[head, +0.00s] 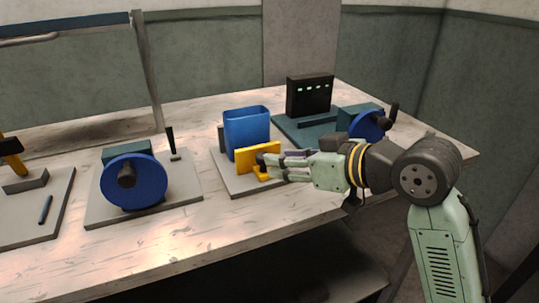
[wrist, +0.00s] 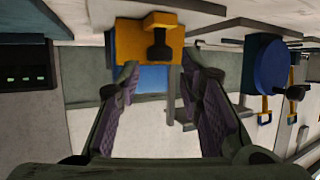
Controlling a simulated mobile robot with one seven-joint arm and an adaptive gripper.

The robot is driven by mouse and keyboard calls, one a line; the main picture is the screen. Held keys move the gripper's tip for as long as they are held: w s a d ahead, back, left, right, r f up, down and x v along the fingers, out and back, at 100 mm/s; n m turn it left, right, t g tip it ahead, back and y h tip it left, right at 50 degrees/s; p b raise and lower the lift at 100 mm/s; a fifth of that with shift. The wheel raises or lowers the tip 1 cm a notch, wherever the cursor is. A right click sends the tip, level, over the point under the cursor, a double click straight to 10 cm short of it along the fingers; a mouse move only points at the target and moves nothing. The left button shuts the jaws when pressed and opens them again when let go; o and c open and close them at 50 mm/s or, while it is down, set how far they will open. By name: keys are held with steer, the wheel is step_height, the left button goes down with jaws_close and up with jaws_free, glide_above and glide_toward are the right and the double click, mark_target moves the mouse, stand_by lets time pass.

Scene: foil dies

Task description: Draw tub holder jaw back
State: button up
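The tub holder has a grey base plate (head: 230,183) on the bench, with a blue tub (head: 246,128) standing upright in it. Its yellow jaw (head: 246,160) is in front of the tub, close to it or touching; I cannot tell which. In the wrist view the yellow jaw (wrist: 126,42) is at the top centre, with a dark knob (wrist: 160,40) facing me and a strip of the blue tub (wrist: 152,79) showing past it. My gripper (wrist: 160,75) is open and empty, its purple-padded fingers spread toward the knob. In the head view my gripper (head: 262,168) is right beside the jaw.
A dark box with lit marks (head: 310,96) and a blue wheel (head: 368,125) stand on a teal base behind my arm. The bench front is clear.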

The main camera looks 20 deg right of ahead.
mark_target(262, 163)
steer(key=x, duration=0.5)
steer(key=shift+p, duration=0.3)
jaws_close()
stand_by(0.4)
